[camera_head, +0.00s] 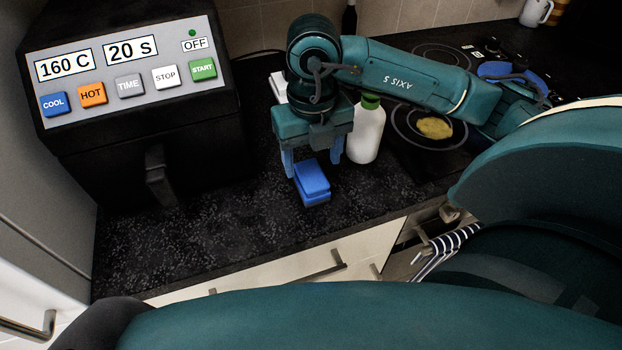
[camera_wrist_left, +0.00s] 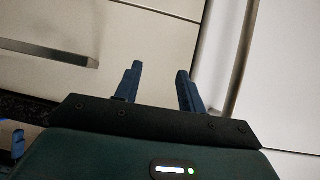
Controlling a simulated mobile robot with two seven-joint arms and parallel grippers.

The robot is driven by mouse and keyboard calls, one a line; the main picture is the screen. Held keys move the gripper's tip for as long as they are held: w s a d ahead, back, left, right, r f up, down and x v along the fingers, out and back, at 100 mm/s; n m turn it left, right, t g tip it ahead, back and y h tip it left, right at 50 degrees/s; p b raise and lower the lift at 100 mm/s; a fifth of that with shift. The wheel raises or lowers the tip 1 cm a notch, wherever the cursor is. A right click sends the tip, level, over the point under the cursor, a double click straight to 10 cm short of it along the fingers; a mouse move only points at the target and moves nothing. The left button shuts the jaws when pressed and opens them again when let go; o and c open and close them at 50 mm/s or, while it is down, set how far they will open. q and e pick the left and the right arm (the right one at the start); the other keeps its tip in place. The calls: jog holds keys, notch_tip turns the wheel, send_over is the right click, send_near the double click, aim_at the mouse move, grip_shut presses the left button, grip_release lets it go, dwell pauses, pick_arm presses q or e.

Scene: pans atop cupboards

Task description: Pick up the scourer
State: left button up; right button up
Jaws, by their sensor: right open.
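The fingers look apart from the scourer, though the exact height gap is hard to tell. My left gripper (camera_wrist_left: 158,70) shows only in its own wrist view. It is open and empty, in front of pale cupboard fronts.
A white bottle with a green cap (camera_head: 366,130) stands close to the right of my right gripper. A black machine with buttons (camera_head: 125,85) stands to the left. The hob (camera_head: 405,150) with something yellow on it lies further right. The counter's front left (camera_head: 200,235) is clear.

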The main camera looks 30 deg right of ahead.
aim_at(311, 173)
jog(key=shift+w+d+f+p, duration=0.1)
jog(key=shift+w+f+p, duration=0.1)
jog(key=shift+f, duration=0.75)
jog(key=shift+w+f+p, duration=0.1)
jog(key=shift+f+p, duration=0.05)
jog(key=shift+f, duration=0.85)
jog(key=shift+w+d+f+p, duration=0.1)
jog(key=shift+f+p, duration=0.1)
jog(key=shift+f, duration=0.75)
jog(key=c, duration=1.1)
notch_tip(311, 173, up, 10)
jog(key=shift+a+r+b, duration=0.1)
jog(key=shift+b, duration=0.35)
jog(key=o, duration=0.4)
jog(key=c, duration=0.5)
jog(key=shift+s, duration=0.1)
